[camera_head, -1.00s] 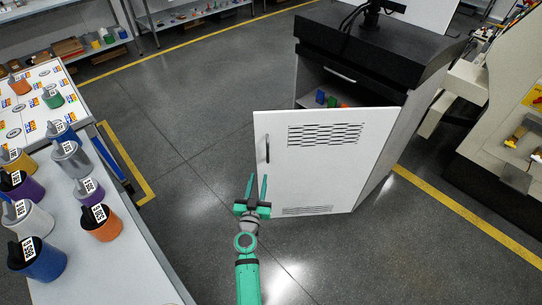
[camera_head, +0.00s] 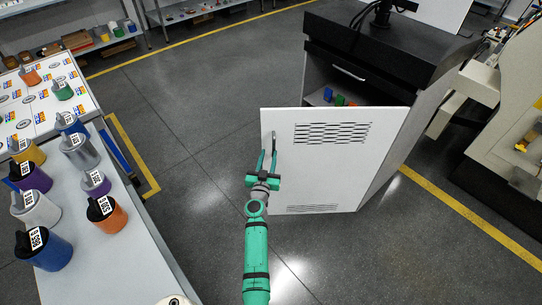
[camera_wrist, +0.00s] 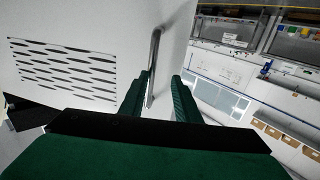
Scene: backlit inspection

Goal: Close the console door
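The console (camera_head: 385,55) is black and grey, and its white door (camera_head: 330,165) with vent slots stands wide open towards me. The door's handle (camera_head: 274,142) is an upright bar near its free left edge. My gripper (camera_head: 267,162) is at that edge, just below and around the handle's lower part in the head view. In the wrist view the handle (camera_wrist: 153,68) runs down between the two open green fingers of my gripper (camera_wrist: 160,98), closer to the left finger. I cannot tell whether a finger touches it.
A table with several coloured canisters (camera_head: 105,214) stands on the left. Several small coloured blocks (camera_head: 340,100) lie inside the console. A cream machine (camera_head: 510,125) stands on the right. The floor (camera_head: 195,150) between table and door is clear.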

